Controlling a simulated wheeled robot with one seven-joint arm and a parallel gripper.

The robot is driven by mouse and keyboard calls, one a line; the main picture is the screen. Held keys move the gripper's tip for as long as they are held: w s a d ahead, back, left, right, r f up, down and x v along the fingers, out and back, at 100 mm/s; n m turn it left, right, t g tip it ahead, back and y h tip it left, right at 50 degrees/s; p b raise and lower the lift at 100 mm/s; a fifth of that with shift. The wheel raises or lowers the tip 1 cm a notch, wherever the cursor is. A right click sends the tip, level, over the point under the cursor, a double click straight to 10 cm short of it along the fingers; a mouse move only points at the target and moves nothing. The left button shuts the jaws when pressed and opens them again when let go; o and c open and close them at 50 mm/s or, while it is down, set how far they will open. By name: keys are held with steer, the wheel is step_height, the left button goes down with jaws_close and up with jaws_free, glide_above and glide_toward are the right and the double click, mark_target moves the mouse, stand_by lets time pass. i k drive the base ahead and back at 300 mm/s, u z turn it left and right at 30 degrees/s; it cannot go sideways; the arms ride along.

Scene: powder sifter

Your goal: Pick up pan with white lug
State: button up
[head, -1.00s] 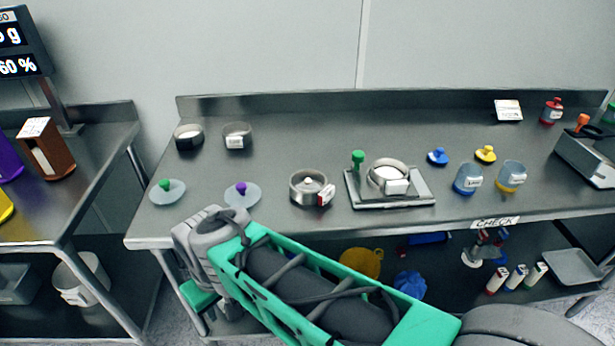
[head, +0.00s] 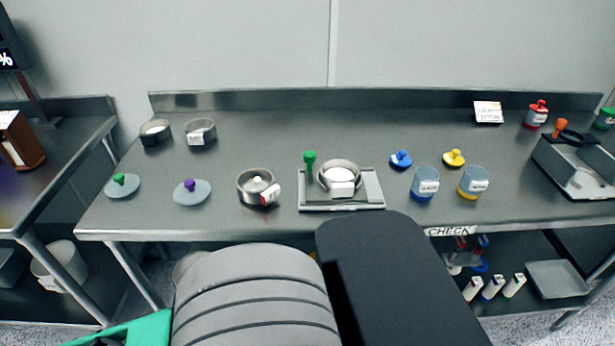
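A round metal pan (head: 340,169) with white contents and a white block-like lug on its front side sits on a flat metal platform (head: 308,205) with a green knob at its back left. A second metal pan (head: 246,189) stands to its left on the bench, with a red-and-white lug at its front right. Two smaller dark pans stand at the back left; one (head: 207,127) shows a white patch on its front, the other (head: 150,127) a pale patch. Which of these the task names is not certain. My arm crosses the bottom of the view; my gripper's fingers are not visible.
Clear discs with a green knob (head: 121,187) and a purple knob (head: 191,192) lie on the bench at left. A blue-based jar (head: 424,184) and a yellow-based jar (head: 473,183) stand right of the platform. An open grey box (head: 578,168) stands far right. The bench's middle back is clear.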

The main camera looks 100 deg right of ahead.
mark_target(340, 176)
steer(key=k, duration=1.05)
